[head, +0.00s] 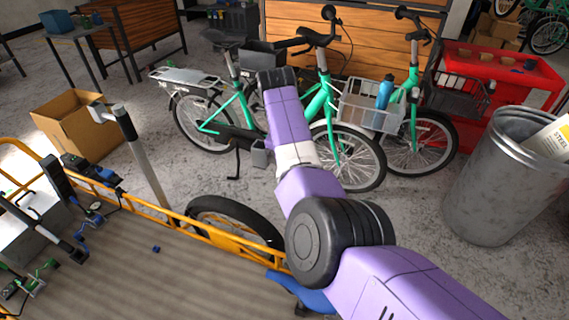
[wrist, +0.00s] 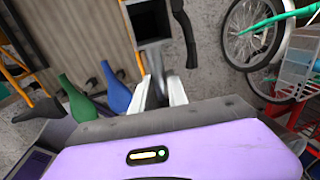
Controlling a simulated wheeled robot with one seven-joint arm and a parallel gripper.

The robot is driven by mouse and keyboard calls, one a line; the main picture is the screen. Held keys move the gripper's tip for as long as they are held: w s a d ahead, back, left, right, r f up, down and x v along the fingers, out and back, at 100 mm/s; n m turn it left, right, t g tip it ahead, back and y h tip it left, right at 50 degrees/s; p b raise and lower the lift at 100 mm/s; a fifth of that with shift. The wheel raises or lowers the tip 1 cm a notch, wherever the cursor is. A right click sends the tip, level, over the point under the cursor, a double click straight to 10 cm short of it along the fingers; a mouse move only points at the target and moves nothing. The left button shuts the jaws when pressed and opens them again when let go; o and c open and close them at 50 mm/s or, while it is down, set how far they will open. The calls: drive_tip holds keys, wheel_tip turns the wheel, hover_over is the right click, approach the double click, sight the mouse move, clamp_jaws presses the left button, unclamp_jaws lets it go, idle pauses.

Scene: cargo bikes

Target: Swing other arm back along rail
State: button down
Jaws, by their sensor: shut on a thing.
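My gripper (wrist: 160,92) shows in the wrist view, its pale fingers shut on a dark grey piece (wrist: 157,75). Just beyond it are a black square open-ended box (wrist: 151,22) and a black curved lever (wrist: 185,28); I cannot tell how they join. In the head view the gripper is hidden behind my purple arm. The yellow rail (head: 170,222) of a cargo bike runs beside its grey deck (head: 170,285). A grey post (head: 143,160) with a black top stands behind the rail. I cannot tell which piece is the other arm.
A teal bike (head: 228,117) with a basket bike beside it stands beyond my arm. A metal bin (head: 500,180) and red crate (head: 500,75) are at right. A cardboard box (head: 82,130) is at left. Blue (wrist: 116,92) and green (wrist: 75,98) curved pieces lie near the gripper.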

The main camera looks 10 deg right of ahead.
drive_tip(key=shift+d, duration=0.2)
idle(0.3)
drive_tip(key=c, duration=1.3)
unclamp_jaws()
drive_tip(key=shift+a, duration=0.1)
wheel_tip(320, 180, up, 8)
drive_tip(key=s, duration=0.1)
drive_tip(key=shift+a+f, duration=0.15)
drive_tip(key=shift+a, duration=0.25)
drive_tip(key=shift+s, duration=0.1)
